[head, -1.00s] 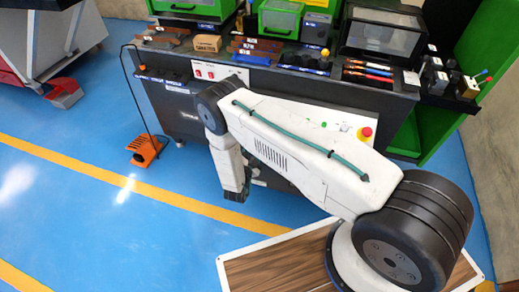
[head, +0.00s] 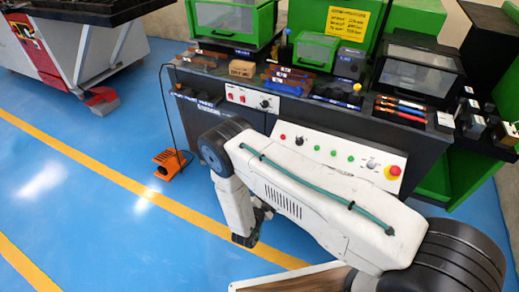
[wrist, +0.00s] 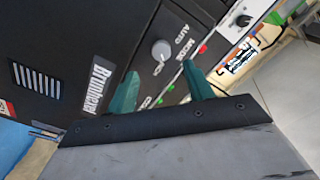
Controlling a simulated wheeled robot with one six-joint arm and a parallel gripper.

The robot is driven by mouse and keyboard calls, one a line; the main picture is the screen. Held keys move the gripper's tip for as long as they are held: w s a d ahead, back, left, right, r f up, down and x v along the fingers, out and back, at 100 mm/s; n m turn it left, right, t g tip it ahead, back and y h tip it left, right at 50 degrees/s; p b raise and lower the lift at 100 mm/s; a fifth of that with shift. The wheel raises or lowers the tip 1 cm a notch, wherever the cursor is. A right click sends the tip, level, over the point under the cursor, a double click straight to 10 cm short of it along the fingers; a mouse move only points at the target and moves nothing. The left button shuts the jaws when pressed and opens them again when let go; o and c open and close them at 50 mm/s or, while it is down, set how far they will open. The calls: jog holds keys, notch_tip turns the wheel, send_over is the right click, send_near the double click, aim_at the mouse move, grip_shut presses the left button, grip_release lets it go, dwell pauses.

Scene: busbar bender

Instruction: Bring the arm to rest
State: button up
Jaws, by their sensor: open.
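My white arm (head: 305,195) with black joints and a green cable reaches across the front of the dark bench. Its end hangs down, and my gripper (head: 248,232) is low in front of the bench, small and dark in the head view. In the wrist view my gripper (wrist: 159,72) shows two green fingers standing apart with nothing between them. Beyond the fingers is a dark control panel with a grey knob (wrist: 161,50) marked MODE and AUTO. I cannot tell the exact gap to that panel.
The dark bench (head: 300,112) carries green bins, blocks and tools. Its sloping panel has a red emergency button (head: 393,171). Another machine (head: 75,55) stands at the back left.

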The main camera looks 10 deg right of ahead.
notch_tip(320, 180, down, 9)
jog(key=s+a+n+g+y, duration=0.2)
jog(key=s+n+g+y, duration=0.1)
jog(key=n+g+y, duration=0.1)
jog(key=a+r+n+g+y, duration=0.3)
jog(key=a+g+y, duration=0.1)
jog(key=a+g, duration=0.15)
jog(key=s+a+r+n+g+y, duration=0.2)
jog(key=r+n+g, duration=0.1)
jog(key=r, duration=0.8)
jog(key=s+a+r+n+g+y, duration=0.2)
jog(key=r+n, duration=0.1)
jog(key=r, duration=0.9)
jog(key=s+d+r+n, duration=0.1)
jog(key=s+d+r, duration=0.6)
jog(key=r, duration=0.6)
jog(key=s+d+r+n+t+h, duration=0.1)
jog(key=s+d+r, duration=0.7)
jog(key=r, duration=0.5)
jog(key=s+d+r+n, duration=0.1)
jog(key=s+d+r, duration=0.6)
jog(key=r, duration=0.6)
jog(key=shift+s+d, duration=0.4)
jog(key=shift+s, duration=0.75)
